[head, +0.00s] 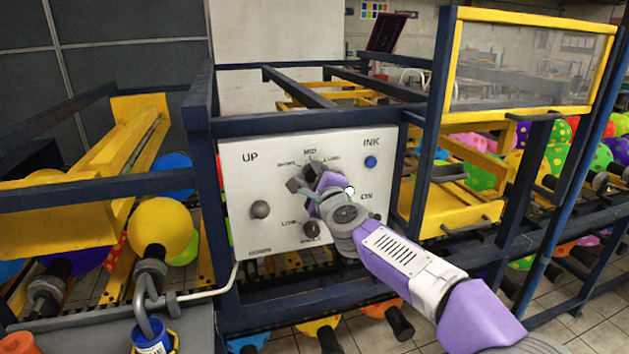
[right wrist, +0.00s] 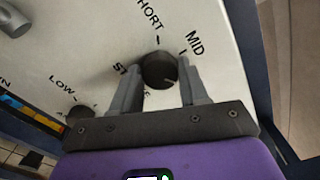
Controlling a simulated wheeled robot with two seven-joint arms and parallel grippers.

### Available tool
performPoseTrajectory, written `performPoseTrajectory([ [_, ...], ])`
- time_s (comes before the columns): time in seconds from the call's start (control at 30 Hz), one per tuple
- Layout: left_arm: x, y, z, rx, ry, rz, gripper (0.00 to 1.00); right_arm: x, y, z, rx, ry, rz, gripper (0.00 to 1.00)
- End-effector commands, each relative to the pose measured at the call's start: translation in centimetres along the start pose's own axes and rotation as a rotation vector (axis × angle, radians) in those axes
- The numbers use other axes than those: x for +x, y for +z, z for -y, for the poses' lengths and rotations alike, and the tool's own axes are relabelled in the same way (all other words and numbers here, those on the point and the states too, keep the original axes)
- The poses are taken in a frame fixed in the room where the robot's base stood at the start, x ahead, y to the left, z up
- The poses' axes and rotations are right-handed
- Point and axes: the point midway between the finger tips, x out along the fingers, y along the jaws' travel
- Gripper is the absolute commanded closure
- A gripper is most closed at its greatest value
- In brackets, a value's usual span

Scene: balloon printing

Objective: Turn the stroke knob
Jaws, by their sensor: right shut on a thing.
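The stroke knob is a round dark knob (right wrist: 160,70) on the white control panel (head: 236,180). In the right wrist view the SHORT and MID marks stand beside it, and part of its STROKE label is covered. My right gripper (head: 304,187) reaches the panel from the right in the head view and hides most of the knob there. In the right wrist view the fingers (right wrist: 161,88) stand on both sides of the knob, shut on it. Which mark the knob points to is hard to tell. My left gripper is not in view.
A lower dark knob (head: 311,230) with a LOW mark sits below. A grey knob (head: 260,209) is on the panel's left and a blue button (head: 370,161) under INK. Dark blue frame bars (head: 408,170) edge the panel. A yellow balloon (head: 159,226) stands left.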

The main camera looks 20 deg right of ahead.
Motion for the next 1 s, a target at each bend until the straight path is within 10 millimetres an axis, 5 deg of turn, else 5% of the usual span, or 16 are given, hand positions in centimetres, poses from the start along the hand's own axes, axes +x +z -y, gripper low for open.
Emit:
performPoseTrajectory([
  [0.67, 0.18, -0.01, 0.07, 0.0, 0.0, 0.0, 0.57, 0.01, 0.01, 0.04, 0.062, 0.0, 0.0, 0.87],
  [0.7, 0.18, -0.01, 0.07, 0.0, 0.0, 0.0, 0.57, 0.01, 0.01, 0.04, 0.061, 0.0, 0.0, 0.52],
  [0.83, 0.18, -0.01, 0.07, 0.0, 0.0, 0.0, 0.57, 0.0, 0.01, 0.04, 0.06, 0.0, 0.0, 0.32],
  [1.0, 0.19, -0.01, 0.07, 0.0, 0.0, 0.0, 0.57, 0.0, 0.0, 0.04, 0.059, 0.0, 0.0, 0.31],
])
